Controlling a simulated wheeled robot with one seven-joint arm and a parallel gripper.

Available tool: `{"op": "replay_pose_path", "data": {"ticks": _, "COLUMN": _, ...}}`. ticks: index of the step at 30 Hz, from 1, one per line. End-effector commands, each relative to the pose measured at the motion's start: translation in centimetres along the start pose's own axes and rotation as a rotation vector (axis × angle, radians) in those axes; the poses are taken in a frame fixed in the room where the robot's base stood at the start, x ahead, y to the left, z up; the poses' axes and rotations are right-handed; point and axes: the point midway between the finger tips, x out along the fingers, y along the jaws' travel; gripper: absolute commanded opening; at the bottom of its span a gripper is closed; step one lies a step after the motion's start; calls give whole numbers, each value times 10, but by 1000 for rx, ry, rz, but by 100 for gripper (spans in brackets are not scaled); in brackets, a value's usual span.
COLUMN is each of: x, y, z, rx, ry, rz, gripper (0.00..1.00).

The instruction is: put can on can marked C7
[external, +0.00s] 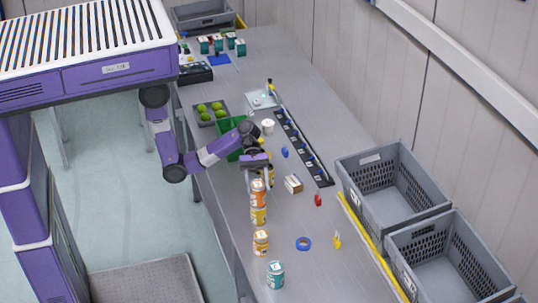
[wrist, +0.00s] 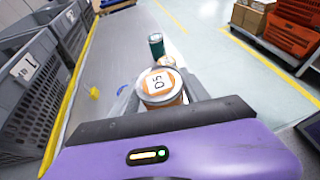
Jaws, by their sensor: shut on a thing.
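My gripper (external: 257,183) points down over the table and is shut on an orange can (external: 258,196). In the wrist view the held can (wrist: 158,84) sits between the fingers, its lid reading D5. In the external view it is directly above a yellow can (external: 258,216), upright and in line with it; I cannot tell if they touch. Another yellow-orange can (external: 261,243) and a teal can (external: 275,275) stand nearer the front. The teal can (wrist: 156,44) also shows beyond the held can in the wrist view. I cannot read C7 on any can.
A blue tape roll (external: 303,243), a yellow item (external: 337,240), a red item (external: 318,199) and a small box (external: 293,184) lie to the right. Grey crates (external: 385,160) line the right side. A green bin (external: 232,130) stands behind the arm.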

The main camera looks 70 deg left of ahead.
Motion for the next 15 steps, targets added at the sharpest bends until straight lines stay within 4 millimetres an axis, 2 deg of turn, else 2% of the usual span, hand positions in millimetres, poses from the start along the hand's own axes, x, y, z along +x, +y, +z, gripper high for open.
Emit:
{"op": "replay_pose_path", "data": {"ticks": 2, "x": 0, "y": 0, "z": -1, "rx": -1, "ry": -1, "rz": 0, "gripper": 0}}
{"op": "replay_pose_path", "data": {"ticks": 3, "x": 1, "y": 0, "z": -2, "rx": -1, "ry": 0, "rz": 0, "gripper": 62}}
{"op": "replay_pose_path", "data": {"ticks": 5, "x": 1, "y": 0, "z": -2, "rx": -1, "ry": 0, "rz": 0, "gripper": 73}}
{"op": "replay_pose_path", "data": {"ticks": 15, "x": 0, "y": 0, "z": -1, "rx": 0, "ry": 0, "rz": 0, "gripper": 75}}
